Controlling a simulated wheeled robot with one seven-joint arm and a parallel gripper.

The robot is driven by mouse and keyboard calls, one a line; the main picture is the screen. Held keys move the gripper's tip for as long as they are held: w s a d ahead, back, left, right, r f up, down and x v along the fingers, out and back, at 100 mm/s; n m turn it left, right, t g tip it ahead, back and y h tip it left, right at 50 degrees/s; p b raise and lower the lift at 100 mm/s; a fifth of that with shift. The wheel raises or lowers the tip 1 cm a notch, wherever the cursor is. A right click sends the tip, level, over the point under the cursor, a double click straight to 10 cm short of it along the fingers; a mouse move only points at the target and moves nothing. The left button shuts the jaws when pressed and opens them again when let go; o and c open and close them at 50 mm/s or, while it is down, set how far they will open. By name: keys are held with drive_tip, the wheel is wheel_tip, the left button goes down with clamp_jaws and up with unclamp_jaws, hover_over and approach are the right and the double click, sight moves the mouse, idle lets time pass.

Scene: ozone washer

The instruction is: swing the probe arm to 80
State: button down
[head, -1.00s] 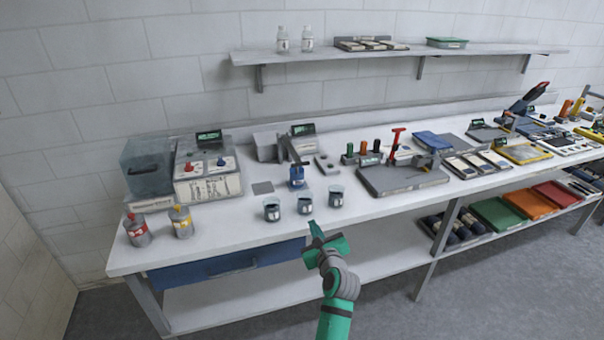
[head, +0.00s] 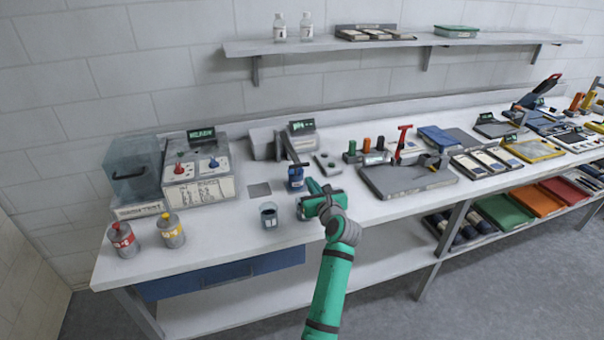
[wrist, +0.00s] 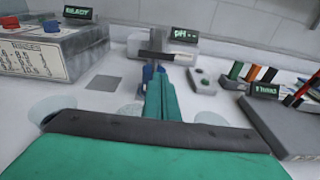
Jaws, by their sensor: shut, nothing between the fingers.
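The pH meter (head: 301,128) stands at the back of the bench, and its display (wrist: 185,36) reads "PH" in the wrist view. The grey probe arm (head: 290,150) reaches forward from it, with a blue part (head: 295,178) below its front end. In the wrist view the arm (wrist: 153,54) shows as a short bar just beyond my fingertips. My gripper (head: 312,187) is shut and empty, just in front and to the right of the blue part. I cannot tell whether they touch. No angle scale is readable.
A glass beaker (head: 269,216) stands left of my gripper; other beakers are mostly hidden by it. Two capped bottles (head: 122,240) stand at the front left. A control box with red and blue knobs (head: 199,168) is behind them. A grey button block (head: 327,163) is right of the probe arm.

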drive_tip(key=a+x, duration=0.1)
drive_tip(key=x, duration=0.6)
drive_tip(key=shift+a, duration=0.2)
